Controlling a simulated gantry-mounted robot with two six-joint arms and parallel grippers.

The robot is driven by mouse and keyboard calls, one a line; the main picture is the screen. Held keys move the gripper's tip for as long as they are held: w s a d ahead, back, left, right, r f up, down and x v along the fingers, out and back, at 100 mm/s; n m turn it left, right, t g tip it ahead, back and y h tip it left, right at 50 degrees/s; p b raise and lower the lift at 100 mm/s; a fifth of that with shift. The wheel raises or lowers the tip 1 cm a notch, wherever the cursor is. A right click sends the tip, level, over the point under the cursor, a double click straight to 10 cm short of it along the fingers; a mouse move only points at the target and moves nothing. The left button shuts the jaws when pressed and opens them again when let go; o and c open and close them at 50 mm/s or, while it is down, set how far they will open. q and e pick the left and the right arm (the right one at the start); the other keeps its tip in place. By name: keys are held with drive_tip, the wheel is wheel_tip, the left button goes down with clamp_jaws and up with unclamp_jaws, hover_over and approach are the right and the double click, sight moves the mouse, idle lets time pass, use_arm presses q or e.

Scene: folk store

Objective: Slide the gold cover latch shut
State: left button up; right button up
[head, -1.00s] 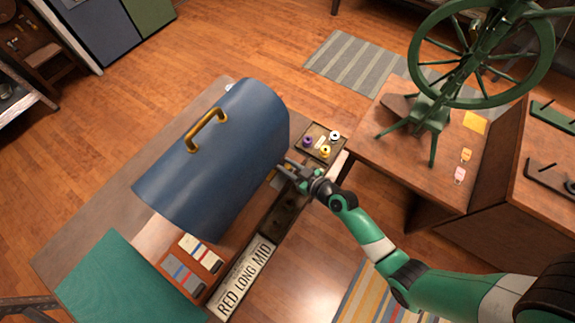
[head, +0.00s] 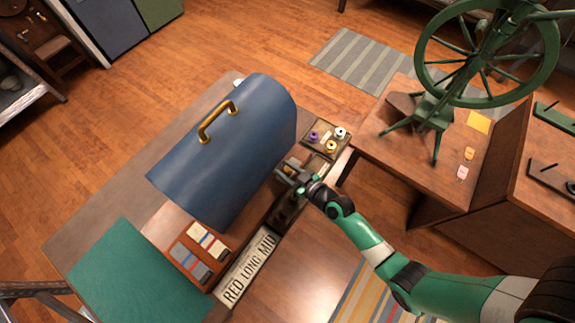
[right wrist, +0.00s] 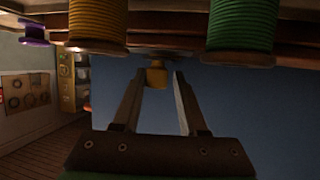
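A large blue curved cover (head: 225,150) with a gold handle (head: 214,121) on top stands on the table. A small gold knob (right wrist: 156,76), which looks like the cover latch, shows in the right wrist view against the blue cover. My right gripper (head: 284,170) is at the cover's right edge, and in the right wrist view its fingers (right wrist: 157,80) are apart. The knob lies between the fingertips with gaps at both sides. In the head view the gripper mostly hides the latch. My left gripper is not in view.
A tray (head: 312,148) with several small spools lies just beyond the right gripper. A yellow spool (right wrist: 98,22) and a green spool (right wrist: 240,28) are close in the right wrist view. A sign (head: 248,268) lies along the table's front. A spinning wheel (head: 435,105) stands at right.

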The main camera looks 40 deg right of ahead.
drive_tip(key=shift+o, duration=1.1)
drive_tip(key=shift+a, duration=0.1)
drive_tip(key=p+v, duration=0.1)
drive_tip(key=v, duration=1)
drive_tip(key=shift+s, duration=0.3)
drive_tip(key=shift+r, duration=0.15)
